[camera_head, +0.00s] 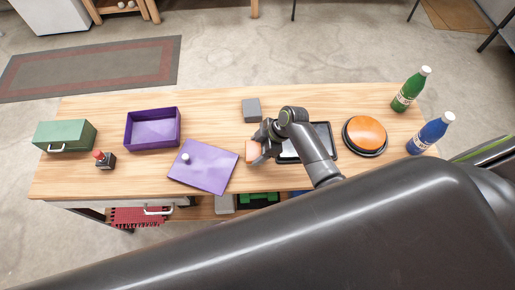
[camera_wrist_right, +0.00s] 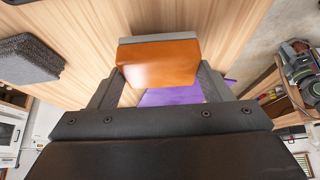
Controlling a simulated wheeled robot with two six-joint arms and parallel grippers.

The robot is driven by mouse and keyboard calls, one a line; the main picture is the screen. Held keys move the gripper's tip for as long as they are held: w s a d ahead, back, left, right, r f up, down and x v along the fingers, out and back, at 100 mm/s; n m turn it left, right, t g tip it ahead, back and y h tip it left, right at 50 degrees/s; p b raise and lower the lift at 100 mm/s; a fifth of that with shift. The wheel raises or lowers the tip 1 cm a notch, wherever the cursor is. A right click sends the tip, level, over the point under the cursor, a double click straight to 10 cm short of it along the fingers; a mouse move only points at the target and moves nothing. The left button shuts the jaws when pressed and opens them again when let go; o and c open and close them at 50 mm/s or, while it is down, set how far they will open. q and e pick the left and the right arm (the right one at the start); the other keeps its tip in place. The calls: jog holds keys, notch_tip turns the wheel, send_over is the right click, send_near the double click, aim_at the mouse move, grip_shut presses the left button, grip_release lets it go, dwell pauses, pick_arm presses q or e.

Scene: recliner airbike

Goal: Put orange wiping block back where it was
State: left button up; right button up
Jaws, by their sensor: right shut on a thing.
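The orange wiping block (camera_head: 253,152) is held in my right gripper (camera_head: 262,147) near the middle of the wooden table. In the right wrist view the block (camera_wrist_right: 158,65) has an orange body with a grey strip along its far edge. The fingers of my right gripper (camera_wrist_right: 159,76) are shut on its two sides. I cannot tell whether the block touches the tabletop. My left gripper is not in view.
A purple lid (camera_head: 205,167) lies left of the block, with an open purple box (camera_head: 153,142) beyond. A grey block (camera_head: 252,109) stands behind; a dark tray (camera_head: 322,131), partly hidden by my arm, and an orange round button (camera_head: 365,135) are right. Bottles (camera_head: 410,89) stand far right.

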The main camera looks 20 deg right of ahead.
jog(key=shift+f, duration=1.05)
jog(key=o, duration=1)
jog(key=shift+r, duration=0.1)
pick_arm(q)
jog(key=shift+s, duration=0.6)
pick_arm(e)
jog(key=shift+r, duration=0.1)
jog(key=shift+r, duration=0.15)
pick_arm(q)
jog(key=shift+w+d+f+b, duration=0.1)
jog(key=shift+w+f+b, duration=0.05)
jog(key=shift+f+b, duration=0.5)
pick_arm(e)
jog(key=v, duration=1.2)
jog(key=shift+s, duration=0.1)
